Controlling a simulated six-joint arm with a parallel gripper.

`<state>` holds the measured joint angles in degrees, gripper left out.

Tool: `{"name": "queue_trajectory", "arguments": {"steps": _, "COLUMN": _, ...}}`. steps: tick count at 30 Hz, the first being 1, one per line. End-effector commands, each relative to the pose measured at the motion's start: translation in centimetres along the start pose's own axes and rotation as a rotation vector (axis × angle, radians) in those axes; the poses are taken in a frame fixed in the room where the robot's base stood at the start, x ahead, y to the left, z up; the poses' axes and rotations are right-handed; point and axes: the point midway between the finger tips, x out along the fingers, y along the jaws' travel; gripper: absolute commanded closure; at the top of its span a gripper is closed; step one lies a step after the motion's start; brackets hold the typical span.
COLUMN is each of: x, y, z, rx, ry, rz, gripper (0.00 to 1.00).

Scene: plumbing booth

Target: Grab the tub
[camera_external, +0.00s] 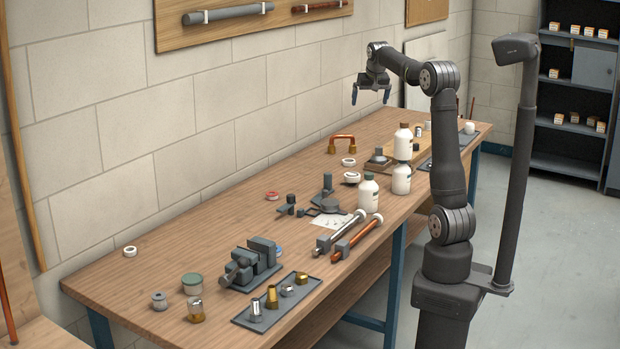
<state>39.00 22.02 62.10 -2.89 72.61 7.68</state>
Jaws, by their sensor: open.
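A small round tub with a green lid (192,284) stands upright on the near left part of the wooden workbench (120,272). A small grey round container (159,301) stands to its left, and a brass-and-silver fitting (196,310) stands just in front of it. My gripper (371,97) is open and empty, with its fingers pointing down. It is high above the far part of the bench, well away from the tub.
A dark vise (252,265) sits right of the tub. A dark tray (290,305) with metal fittings lies at the front edge. Two pipes (350,238), white bottles (368,192) and a copper U-pipe (341,143) are farther back. The bench's left-rear side is mostly clear.

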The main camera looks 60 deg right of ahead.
Motion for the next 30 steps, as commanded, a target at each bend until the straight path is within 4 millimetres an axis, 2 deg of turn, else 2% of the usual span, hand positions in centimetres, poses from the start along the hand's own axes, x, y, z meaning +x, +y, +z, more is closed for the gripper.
{"name": "queue_trajectory", "arguments": {"steps": 3, "x": 0.0, "y": 0.0, "z": 0.0, "rx": 0.000, "ry": 0.000, "rz": 0.000, "gripper": 0.00}}
{"name": "queue_trajectory", "arguments": {"steps": 6, "x": 0.0, "y": 0.0, "z": 0.0, "rx": 0.000, "ry": 0.000, "rz": 0.000, "gripper": 0.18}}
{"name": "queue_trajectory", "arguments": {"steps": 14, "x": 0.1, "y": -0.1, "z": 0.0, "rx": 0.000, "ry": -0.001, "rz": -0.001, "gripper": 0.18}}
{"name": "queue_trajectory", "arguments": {"steps": 17, "x": 0.9, "y": -1.8, "z": 0.2, "rx": 0.006, "ry": -0.020, "rz": -0.028, "gripper": 0.18}}
{"name": "queue_trajectory", "arguments": {"steps": 20, "x": 3.2, "y": -6.9, "z": 1.1, "rx": 0.031, "ry": -0.083, "rz": -0.108, "gripper": 0.18}}
{"name": "queue_trajectory", "arguments": {"steps": 23, "x": 6.2, "y": -15.0, "z": 3.5, "rx": 0.076, "ry": -0.203, "rz": -0.221, "gripper": 0.18}}
{"name": "queue_trajectory", "arguments": {"steps": 24, "x": 7.3, "y": -18.7, "z": 4.9, "rx": 0.096, "ry": -0.262, "rz": -0.267, "gripper": 0.18}}
{"name": "queue_trajectory", "arguments": {"steps": 26, "x": 8.8, "y": -24.1, "z": 7.4, "rx": 0.130, "ry": -0.361, "rz": -0.326, "gripper": 0.18}}
{"name": "queue_trajectory", "arguments": {"steps": 27, "x": 9.6, "y": -27.6, "z": 9.3, "rx": 0.153, "ry": -0.430, "rz": -0.359, "gripper": 0.18}}
{"name": "queue_trajectory", "arguments": {"steps": 29, "x": 10.5, "y": -32.7, "z": 12.4, "rx": 0.186, "ry": -0.537, "rz": -0.398, "gripper": 0.18}}
{"name": "queue_trajectory", "arguments": {"steps": 30, "x": 11.0, "y": -35.9, "z": 14.7, "rx": 0.207, "ry": -0.612, "rz": -0.416, "gripper": 0.18}}
